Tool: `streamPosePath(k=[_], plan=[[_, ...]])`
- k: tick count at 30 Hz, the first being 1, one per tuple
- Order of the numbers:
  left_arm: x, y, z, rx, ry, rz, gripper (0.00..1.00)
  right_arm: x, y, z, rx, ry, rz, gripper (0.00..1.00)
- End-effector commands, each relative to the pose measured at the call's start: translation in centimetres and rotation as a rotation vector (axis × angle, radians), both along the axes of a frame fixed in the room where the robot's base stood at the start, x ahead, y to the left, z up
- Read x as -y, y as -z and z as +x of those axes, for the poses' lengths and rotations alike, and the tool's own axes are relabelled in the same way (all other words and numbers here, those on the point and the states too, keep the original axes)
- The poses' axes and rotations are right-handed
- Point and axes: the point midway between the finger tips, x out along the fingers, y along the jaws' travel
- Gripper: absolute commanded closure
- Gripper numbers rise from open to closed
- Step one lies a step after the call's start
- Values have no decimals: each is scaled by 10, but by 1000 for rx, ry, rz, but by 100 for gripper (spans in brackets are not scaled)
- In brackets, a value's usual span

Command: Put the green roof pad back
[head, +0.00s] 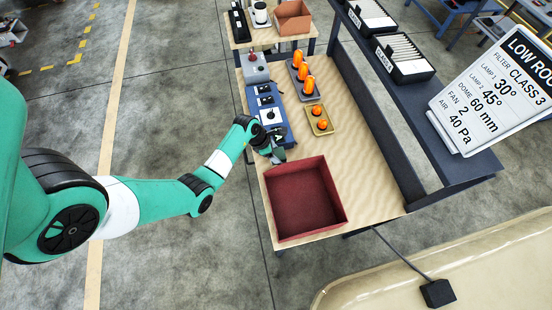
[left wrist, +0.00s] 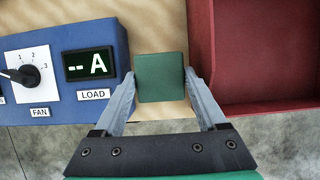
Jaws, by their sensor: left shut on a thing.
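The green roof pad (left wrist: 162,77) is a small flat square in the left wrist view, held between the fingers of my left gripper (left wrist: 160,88). In the head view my left gripper (head: 276,152) is over the trolley's left side, between the blue control box and the red bin. I cannot make out the pad clearly there. The bench surface shows beneath the pad in the wrist view; I cannot tell the gap. A cream curved panel (head: 450,265), possibly the cab roof, lies at the lower right. My right gripper is not in view.
The open red bin (head: 302,205) looks empty, close to the gripper's right. The blue control box (head: 267,114) is close on the other side. A "LOW ROOF" sign (head: 500,90) stands right.

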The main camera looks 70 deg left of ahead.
Motion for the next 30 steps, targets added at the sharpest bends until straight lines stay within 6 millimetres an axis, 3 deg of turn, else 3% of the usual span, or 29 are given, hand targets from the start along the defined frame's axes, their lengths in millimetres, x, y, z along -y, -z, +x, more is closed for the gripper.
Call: streamPosePath(k=[1, 8, 14, 26, 27, 30], plan=[[0, 11, 0, 0, -1, -1, 78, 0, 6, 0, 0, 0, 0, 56], [0, 20, 1, 1, 0, 0, 78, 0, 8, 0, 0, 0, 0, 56], [0, 53, 0, 0, -1, -1, 78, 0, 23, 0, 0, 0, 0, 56], [0, 59, 1, 1, 0, 0, 78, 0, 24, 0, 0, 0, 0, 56], [0, 58, 1, 1, 0, 0, 22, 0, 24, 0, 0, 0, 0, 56], [0, 58, 0, 1, 0, 0, 14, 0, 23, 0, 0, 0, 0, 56]])
